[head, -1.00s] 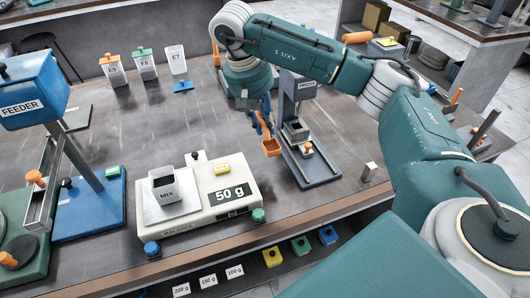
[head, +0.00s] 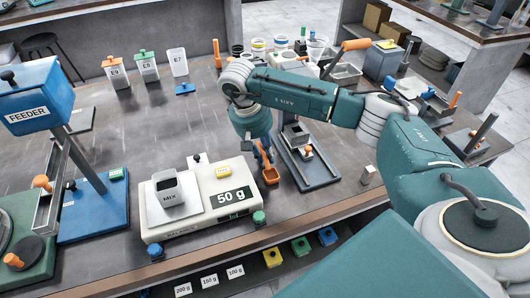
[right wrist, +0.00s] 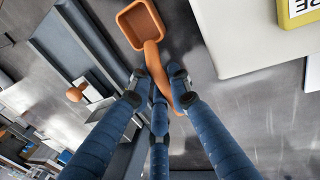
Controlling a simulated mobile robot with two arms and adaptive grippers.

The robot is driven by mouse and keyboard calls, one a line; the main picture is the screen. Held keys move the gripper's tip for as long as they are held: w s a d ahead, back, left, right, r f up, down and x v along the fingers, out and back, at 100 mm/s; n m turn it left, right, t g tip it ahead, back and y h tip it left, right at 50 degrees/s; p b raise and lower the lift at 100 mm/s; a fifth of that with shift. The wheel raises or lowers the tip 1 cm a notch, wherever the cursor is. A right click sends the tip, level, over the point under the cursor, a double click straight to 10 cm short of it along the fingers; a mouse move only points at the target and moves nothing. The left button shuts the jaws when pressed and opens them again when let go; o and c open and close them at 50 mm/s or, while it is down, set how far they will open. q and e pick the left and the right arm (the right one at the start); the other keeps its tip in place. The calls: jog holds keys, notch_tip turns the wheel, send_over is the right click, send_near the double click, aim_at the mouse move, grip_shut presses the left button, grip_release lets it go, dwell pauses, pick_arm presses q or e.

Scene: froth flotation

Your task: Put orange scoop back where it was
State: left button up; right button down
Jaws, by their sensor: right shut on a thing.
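The orange scoop (head: 270,175) hangs just above the table between the balance and the press, with its square bowl pointing down and forward. My right gripper (head: 263,151) is shut on its handle. In the right wrist view, the scoop's bowl (right wrist: 139,24) is empty and its curved handle runs between the blue fingers (right wrist: 159,84). My left gripper does not show in any view.
The white balance (head: 203,205), reading 50 g, holds the MIX cup (head: 168,193) close left of the scoop. The press base (head: 315,172) stands close right. The blue feeder (head: 38,98) is at far left. Lidded jars E9 (head: 115,68) and E8 (head: 145,67) stand at the back left. The table's middle is clear.

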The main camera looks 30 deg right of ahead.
jog(key=shift+f, duration=0.2)
jog(key=c, duration=1.6)
grip_release()
jog(key=shift+r, duration=0.2)
jog(key=shift+r, duration=0.2)
jog(key=b+v, duration=0.2)
jog(key=v, duration=0.9)
jog(key=shift+r, duration=0.35)
